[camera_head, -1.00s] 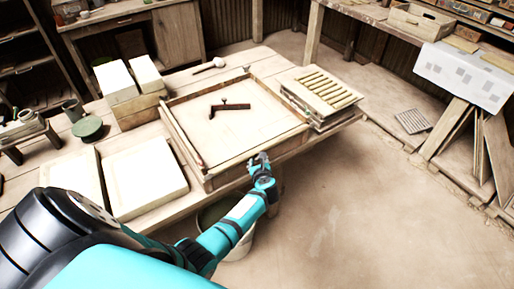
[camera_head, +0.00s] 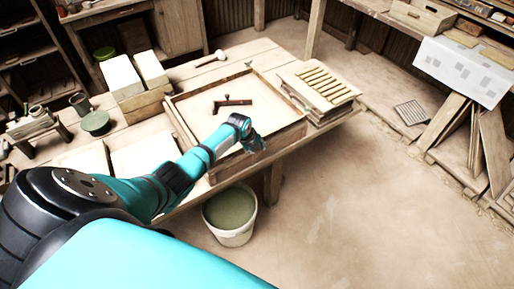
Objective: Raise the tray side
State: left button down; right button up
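The shallow wooden tray (camera_head: 290,133) sits on the work table. It has raised sides and a pale floor, and a dark metal bar with a handle (camera_head: 232,102) lies inside it. My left arm comes in from the left and crosses the tray's near-left corner, hiding part of that side. My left gripper (camera_head: 253,146) is over the tray's near side, fingers pointing down. It is too small to tell whether it touches the wood or how far its fingers are apart. My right gripper is not in view.
Stacked slatted boards (camera_head: 318,88) stand right of the tray. Pale blocks (camera_head: 120,78) stand behind left. A green-topped round pot (camera_head: 96,123) and a vise-like tool (camera_head: 32,130) are farther left. A white bucket (camera_head: 232,236) stands on the floor below.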

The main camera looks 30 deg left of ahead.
pick_arm(q)
jog(key=shift+w+a+r+h+b, duration=0.15)
jog(key=shift+a+h+b, duration=0.2)
jog(key=shift+h+b, duration=0.45)
jog(key=shift+a+r+n+g+b, duration=0.1)
jog(key=shift+r+n+g+b, duration=0.05)
jog(key=shift+n+g+b, duration=0.15)
jog(key=c, duration=1.1)
grip_release()
jog(key=shift+r, duration=0.1)
jog(key=v, duration=1.1)
jog(key=shift+a+r, duration=0.2)
jog(key=shift+r, duration=0.1)
